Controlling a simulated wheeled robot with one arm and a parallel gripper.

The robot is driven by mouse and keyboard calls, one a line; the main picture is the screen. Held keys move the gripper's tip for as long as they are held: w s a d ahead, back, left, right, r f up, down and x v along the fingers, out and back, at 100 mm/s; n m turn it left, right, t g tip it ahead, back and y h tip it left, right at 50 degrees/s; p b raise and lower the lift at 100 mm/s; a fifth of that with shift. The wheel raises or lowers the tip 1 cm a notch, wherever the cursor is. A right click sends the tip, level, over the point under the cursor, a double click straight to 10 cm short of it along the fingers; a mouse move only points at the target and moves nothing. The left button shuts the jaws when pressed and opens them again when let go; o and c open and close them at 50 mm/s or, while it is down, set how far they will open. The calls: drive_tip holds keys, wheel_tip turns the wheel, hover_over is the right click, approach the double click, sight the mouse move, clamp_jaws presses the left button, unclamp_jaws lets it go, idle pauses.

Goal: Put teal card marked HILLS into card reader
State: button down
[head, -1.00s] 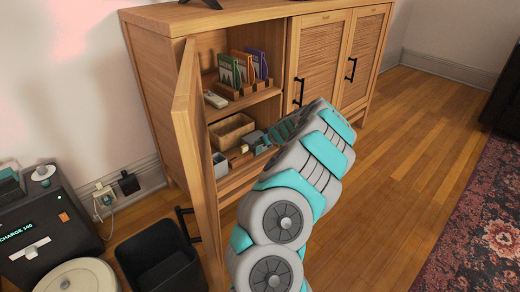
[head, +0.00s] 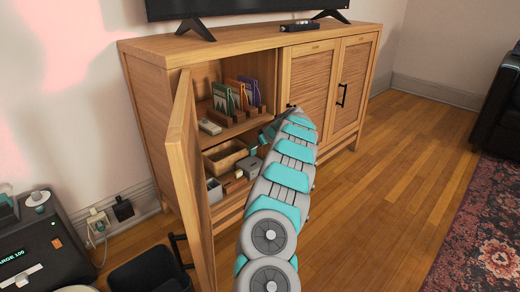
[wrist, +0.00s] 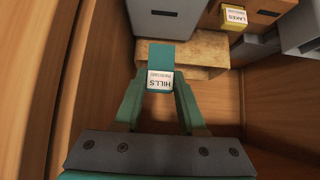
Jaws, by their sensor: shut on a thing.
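The teal card marked HILLS (wrist: 160,54) is upright in the wrist view, its white label facing me. My gripper (wrist: 160,88) is shut on it, with one teal finger on each side. In the head view my gripper is inside the open cabinet bay at the lower shelf, mostly hidden by my arm. A grey box with a small dark slot (wrist: 170,22) stands just beyond the card in the wrist view; it looks like the card reader, but I cannot be sure. The card appears apart from its slot.
A wooden block (wrist: 208,48) lies behind the card. A yellow card marked LAKES (wrist: 234,17) is at the upper right. The lower shelf also holds a wooden box (head: 224,155). The open door (head: 190,170) and cabinet wall (wrist: 85,60) bound the left.

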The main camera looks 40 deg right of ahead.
sight(254, 152)
drive_tip(key=shift+f, duration=0.15)
drive_tip(key=shift+f, duration=1.4)
drive_tip(key=shift+f+b, duration=0.5)
drive_tip(key=shift+f, duration=0.05)
drive_tip(key=shift+r, duration=0.15)
drive_tip(key=shift+f+b, duration=0.25)
drive_tip(key=shift+b, duration=0.45)
drive_tip(key=shift+f, duration=1.5)
drive_tip(key=shift+c, duration=2)
unclamp_jaws()
